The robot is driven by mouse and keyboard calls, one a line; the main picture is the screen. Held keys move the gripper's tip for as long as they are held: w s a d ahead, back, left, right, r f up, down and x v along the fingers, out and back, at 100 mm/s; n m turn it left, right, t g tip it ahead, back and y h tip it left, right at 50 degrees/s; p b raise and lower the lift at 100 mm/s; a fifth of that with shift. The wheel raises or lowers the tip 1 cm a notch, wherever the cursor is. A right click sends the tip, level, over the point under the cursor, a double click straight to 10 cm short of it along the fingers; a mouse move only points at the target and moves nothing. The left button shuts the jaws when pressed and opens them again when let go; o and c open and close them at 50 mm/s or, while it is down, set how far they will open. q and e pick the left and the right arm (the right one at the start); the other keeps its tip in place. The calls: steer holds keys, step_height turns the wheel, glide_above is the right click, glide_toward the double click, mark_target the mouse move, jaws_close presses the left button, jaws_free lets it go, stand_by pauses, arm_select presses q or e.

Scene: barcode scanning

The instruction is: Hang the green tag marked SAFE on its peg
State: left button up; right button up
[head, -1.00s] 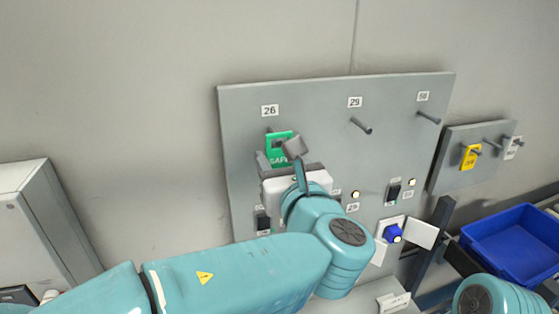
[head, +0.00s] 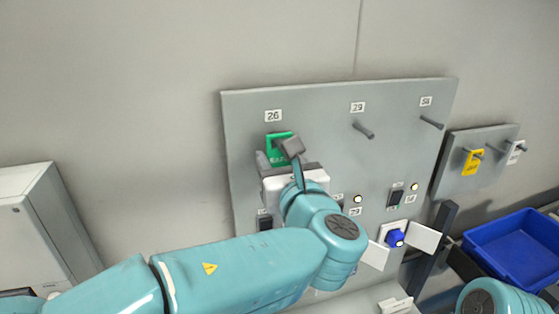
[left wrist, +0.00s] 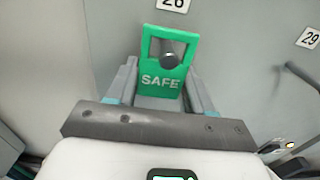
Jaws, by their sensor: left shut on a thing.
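The green tag marked SAFE (head: 274,143) is upright against the grey board under the number 26 plate. It also shows in the left wrist view (left wrist: 162,92), with a window in its upper part. The round end of a dark peg (left wrist: 168,61) shows inside that window; how far the tag is along the peg I cannot tell. My left gripper (head: 279,161) is shut on the tag, one finger at each side of its lower part in the left wrist view. My right arm shows at the lower right of the head view, but its gripper is not in view.
The board (head: 320,130) has two more bare pegs, under 29 (head: 364,131) and 58 (head: 432,123). Switches and a blue knob (head: 394,238) between white flaps are lower down. A side board (head: 457,172) holds a yellow tag (head: 472,163). A blue bin (head: 512,250) stands at right.

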arm_select(q)
steer(key=shift+f, duration=0.15)
stand_by(0.4)
steer(key=o, duration=1.1)
steer(key=shift+c, duration=0.2)
steer(key=shift+s+d, duration=0.2)
steer(key=shift+s, duration=0.3)
steer(key=shift+b+v, duration=0.6)
steer(key=shift+v, duration=1.3)
glide_toward(280, 164)
steer(key=shift+w, duration=0.1)
